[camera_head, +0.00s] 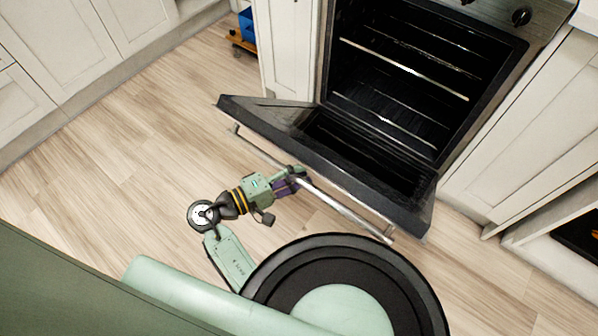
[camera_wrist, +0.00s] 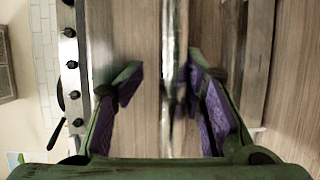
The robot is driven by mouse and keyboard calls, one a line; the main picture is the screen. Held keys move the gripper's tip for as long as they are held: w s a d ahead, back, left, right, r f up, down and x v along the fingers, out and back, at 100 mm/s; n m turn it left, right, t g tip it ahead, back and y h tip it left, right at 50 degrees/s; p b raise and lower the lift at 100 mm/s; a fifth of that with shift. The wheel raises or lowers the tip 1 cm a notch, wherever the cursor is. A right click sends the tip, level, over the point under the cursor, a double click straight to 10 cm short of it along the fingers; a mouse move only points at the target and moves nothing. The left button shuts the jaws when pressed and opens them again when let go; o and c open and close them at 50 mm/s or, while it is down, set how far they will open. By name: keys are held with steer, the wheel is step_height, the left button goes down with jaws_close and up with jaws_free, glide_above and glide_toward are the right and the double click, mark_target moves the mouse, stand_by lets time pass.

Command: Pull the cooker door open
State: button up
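The cooker door (camera_head: 345,160) is dark, hinged at its bottom edge and swung down well away from the oven opening. Its long silver handle bar (camera_head: 345,212) runs along the outer edge. My gripper (camera_head: 299,175) is at the handle, left of the bar's middle. In the wrist view my gripper (camera_wrist: 160,82) has its two purple-padded fingers spread apart. The handle bar (camera_wrist: 174,60) runs between them, nearer the right finger, with a gap to the left finger. Whether the right finger touches the bar I cannot tell.
The oven cavity (camera_head: 420,70) is exposed, with racks inside. White cabinets (camera_head: 290,45) flank the cooker, and more stand at the left. A blue box (camera_head: 247,25) sits on an orange-brown stand at the back. The wooden floor (camera_head: 110,180) to the left is clear.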

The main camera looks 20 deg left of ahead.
steer(key=shift+a, duration=0.1)
steer(key=v, duration=0.7)
steer(key=shift+s, duration=0.2)
steer(key=shift+a+r, duration=0.1)
steer(key=shift+a, duration=0.05)
